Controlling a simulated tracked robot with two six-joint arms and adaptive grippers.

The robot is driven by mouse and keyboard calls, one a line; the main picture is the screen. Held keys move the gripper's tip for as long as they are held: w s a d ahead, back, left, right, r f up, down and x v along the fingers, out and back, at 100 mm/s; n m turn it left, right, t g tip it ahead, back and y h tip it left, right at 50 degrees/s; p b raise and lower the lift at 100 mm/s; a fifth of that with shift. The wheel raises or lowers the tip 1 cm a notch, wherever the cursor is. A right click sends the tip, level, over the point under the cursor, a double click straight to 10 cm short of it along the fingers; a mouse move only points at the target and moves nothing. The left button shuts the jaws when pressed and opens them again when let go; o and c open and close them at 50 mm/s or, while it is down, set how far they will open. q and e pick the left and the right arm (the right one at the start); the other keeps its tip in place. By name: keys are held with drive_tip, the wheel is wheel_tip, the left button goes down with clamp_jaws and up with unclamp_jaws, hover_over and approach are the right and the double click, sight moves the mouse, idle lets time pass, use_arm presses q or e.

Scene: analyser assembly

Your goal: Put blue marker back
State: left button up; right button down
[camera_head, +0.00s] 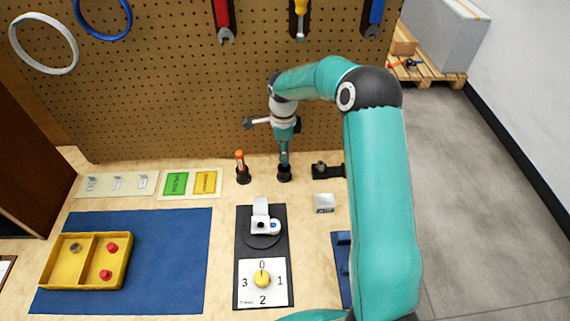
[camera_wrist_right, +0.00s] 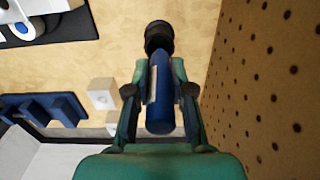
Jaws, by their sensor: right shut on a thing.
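My right gripper (camera_head: 284,150) points down at the back of the bench, in front of the pegboard. It is shut on the blue marker (camera_wrist_right: 160,92), whose body shows between the fingers in the right wrist view. In the head view only a small dark blue part of the marker (camera_head: 284,161) shows below the fingers. The marker is upright over a round black holder (camera_head: 284,175), with its lower end at or in the holder's mouth; I cannot tell how deep. The holder also shows in the wrist view (camera_wrist_right: 158,36). My left gripper is not in view.
An orange marker (camera_head: 239,158) stands in a black holder to the left. A black fixture (camera_head: 322,169) and a grey block (camera_head: 324,203) are to the right. The pegboard (camera_head: 180,100) rises close behind. A black analyser plate (camera_head: 242,228) lies in front.

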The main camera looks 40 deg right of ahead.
sight(283, 163)
wheel_tip(283, 163, down, 4)
drive_tip(key=shift+f+b, duration=0.25)
drive_tip(key=shift+b, duration=0.85)
drive_tip(key=shift+r, duration=0.15)
drive_tip(key=c, duration=1)
unclamp_jaws()
drive_tip(key=shift+r, duration=0.15)
wheel_tip(283, 163, up, 12)
drive_tip(key=p, duration=0.6)
drive_tip(key=shift+p, duration=0.3)
drive_tip(key=shift+s, duration=0.1)
